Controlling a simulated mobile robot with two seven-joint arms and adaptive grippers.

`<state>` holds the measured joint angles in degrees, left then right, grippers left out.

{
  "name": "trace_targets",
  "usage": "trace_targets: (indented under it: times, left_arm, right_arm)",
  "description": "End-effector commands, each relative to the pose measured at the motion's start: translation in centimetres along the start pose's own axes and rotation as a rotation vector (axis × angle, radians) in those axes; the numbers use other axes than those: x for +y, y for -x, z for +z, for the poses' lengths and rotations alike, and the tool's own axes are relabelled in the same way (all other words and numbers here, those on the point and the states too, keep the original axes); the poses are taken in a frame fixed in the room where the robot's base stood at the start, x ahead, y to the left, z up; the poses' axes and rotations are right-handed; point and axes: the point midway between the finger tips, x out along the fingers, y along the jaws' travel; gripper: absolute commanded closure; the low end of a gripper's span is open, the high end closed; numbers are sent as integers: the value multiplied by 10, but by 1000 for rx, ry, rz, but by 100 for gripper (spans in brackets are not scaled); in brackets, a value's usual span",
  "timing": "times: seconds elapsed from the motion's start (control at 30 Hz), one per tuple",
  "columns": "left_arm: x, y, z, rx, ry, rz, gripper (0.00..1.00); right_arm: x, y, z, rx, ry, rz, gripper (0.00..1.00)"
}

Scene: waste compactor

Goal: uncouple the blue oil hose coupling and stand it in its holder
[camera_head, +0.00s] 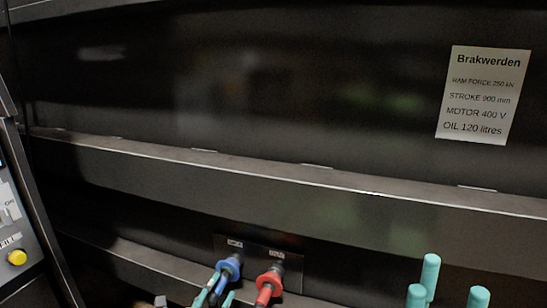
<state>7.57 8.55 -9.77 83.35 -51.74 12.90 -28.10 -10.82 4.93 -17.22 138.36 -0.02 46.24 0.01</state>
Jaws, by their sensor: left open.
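The blue coupling (230,267) is plugged into the left port of a dark plate low in the view. A dark hose runs down from it. The teal fingertips of my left gripper (215,289) are beside the coupling's lower end, one on each side of the hose. They look open, and I cannot tell whether they touch it. My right gripper (447,277) shows as several teal fingers pointing up at the bottom right, spread apart and empty, clear of both couplings. The blue coupling's holder is not in view.
A red coupling (269,284) sits in the port close to the right of the blue one. A long dark ledge (330,178) crosses above them. A control panel (14,228) with a yellow button stands at the left edge. A white label (484,95) is at upper right.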

Motion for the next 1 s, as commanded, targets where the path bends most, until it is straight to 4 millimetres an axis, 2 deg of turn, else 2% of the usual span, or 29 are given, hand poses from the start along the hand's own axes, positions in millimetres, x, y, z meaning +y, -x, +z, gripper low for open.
trace_targets:
  times: [0.07,0.1,0.17,0.2,0.23,1.0]
  left_arm:
    - [0,0,0,0,0,0,41]
    - [0,0,0,0,0,0,57]
    - [0,0,0,0,0,0,81]
    - [0,0,0,0,0,0,97]
    - [0,0,0,0,0,0,100]
    - [-2,8,0,0,-1,-2,100]
  right_arm:
    - [0,-1,0,3,0,0,60]
    - [0,-1,0,4,0,-1,60]
    - [0,-1,-1,5,0,-1,60]
    - [0,-1,-1,5,0,-1,60]
    - [0,-1,-1,5,0,-1,60]
    - [1,-3,-1,2,1,4,60]
